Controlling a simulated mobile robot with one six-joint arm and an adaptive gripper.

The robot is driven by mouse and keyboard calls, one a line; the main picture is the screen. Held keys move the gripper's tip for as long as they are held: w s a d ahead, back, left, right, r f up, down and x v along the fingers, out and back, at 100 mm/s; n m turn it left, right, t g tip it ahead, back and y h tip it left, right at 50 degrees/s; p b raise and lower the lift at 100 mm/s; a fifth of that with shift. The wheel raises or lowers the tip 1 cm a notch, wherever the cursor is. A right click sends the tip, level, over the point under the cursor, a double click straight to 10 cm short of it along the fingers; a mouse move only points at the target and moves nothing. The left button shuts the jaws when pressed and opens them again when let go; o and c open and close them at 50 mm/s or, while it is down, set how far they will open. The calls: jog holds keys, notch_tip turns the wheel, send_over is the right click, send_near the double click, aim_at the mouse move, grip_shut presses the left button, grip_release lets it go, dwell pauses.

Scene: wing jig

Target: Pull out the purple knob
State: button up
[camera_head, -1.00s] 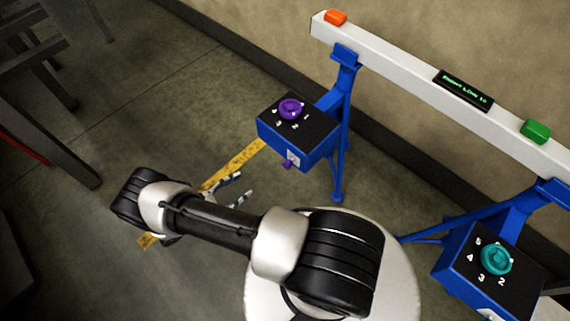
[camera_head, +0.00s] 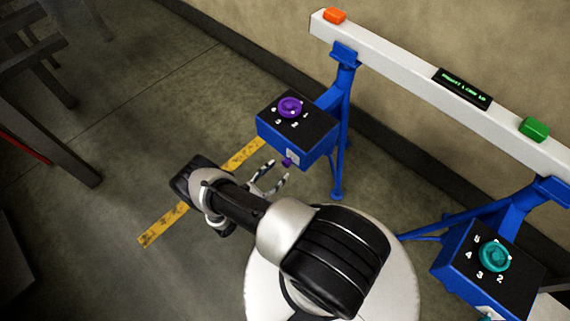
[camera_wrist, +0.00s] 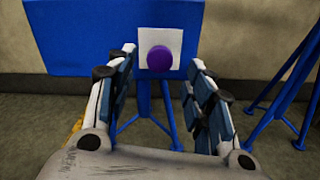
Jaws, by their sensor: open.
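The purple knob (camera_head: 287,162) sticks out from a white plate on the front face of the blue box (camera_head: 292,146). In the wrist view the purple knob (camera_wrist: 160,58) is round and sits in front of its white plate, between and beyond the fingertips. A purple dial (camera_head: 290,107) lies on the box's black numbered top. My gripper (camera_head: 274,175) is open and empty, just in front of the knob and close to it. In the wrist view my gripper (camera_wrist: 160,68) has one finger on each side of the knob; I cannot tell that either touches it.
A white beam (camera_head: 400,70) on blue stands carries an orange block (camera_head: 335,15), a display (camera_head: 463,88) and a green block (camera_head: 535,129). A second blue box with a teal dial (camera_head: 495,256) stands at right.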

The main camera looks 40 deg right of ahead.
aim_at(285, 165)
jog(key=d, duration=0.5)
jog(key=shift+w+d, duration=0.15)
jog(key=shift+w, duration=0.1)
jog(key=shift+c, duration=0.5)
grip_shut()
